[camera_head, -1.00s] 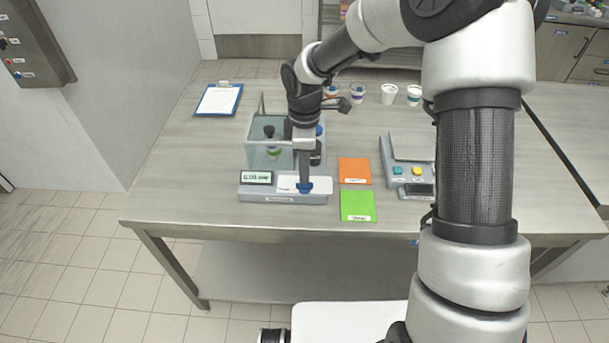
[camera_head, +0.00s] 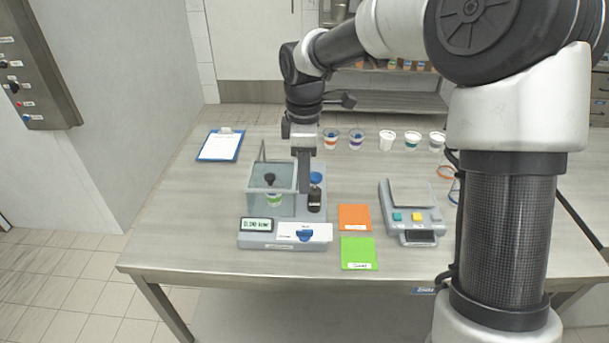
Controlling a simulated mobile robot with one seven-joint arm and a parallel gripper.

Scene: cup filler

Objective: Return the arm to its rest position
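My arm reaches over the steel table from the right, and my gripper (camera_head: 305,182) points down at the end of it. The machine has a glass box (camera_head: 262,190) with a cup (camera_head: 274,199) inside, a small display (camera_head: 257,225) and a dark bottle (camera_head: 314,200) beside the box.
An orange pad (camera_head: 354,217) and a green pad (camera_head: 358,253) lie right of the machine. A grey scale (camera_head: 412,213) stands further right. Several cups, including a white one (camera_head: 387,140), line the back. A clipboard (camera_head: 221,146) lies at the back left. The left tabletop is clear.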

